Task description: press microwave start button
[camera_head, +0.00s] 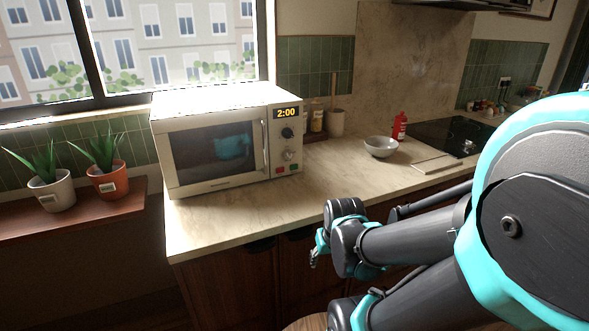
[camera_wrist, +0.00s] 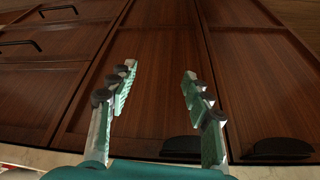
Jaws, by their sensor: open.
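The cream microwave (camera_head: 258,178) stands on the left part of the counter, its door closed. Its display (camera_head: 286,113) reads 2:00. Below are a dark knob (camera_head: 287,133), a grey control, and a red button (camera_head: 280,170) beside a green button (camera_head: 293,168). Something teal shows through the door window. My gripper (camera_head: 316,252) is at the counter's front edge, to the right of and lower than the microwave, apart from the buttons. In the wrist view, my gripper (camera_wrist: 161,70) has its two fingers spread with nothing between them, facing brown cabinet fronts. The microwave is not in the wrist view.
The counter (camera_head: 235,222) is clear in front of the microwave. A grey bowl (camera_head: 381,147), a red bottle (camera_head: 399,126) and a pale board (camera_head: 436,163) lie to the right. Potted plants (camera_head: 108,184) stand on a ledge at left. Cabinet handles (camera_wrist: 280,149) stick out below the counter.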

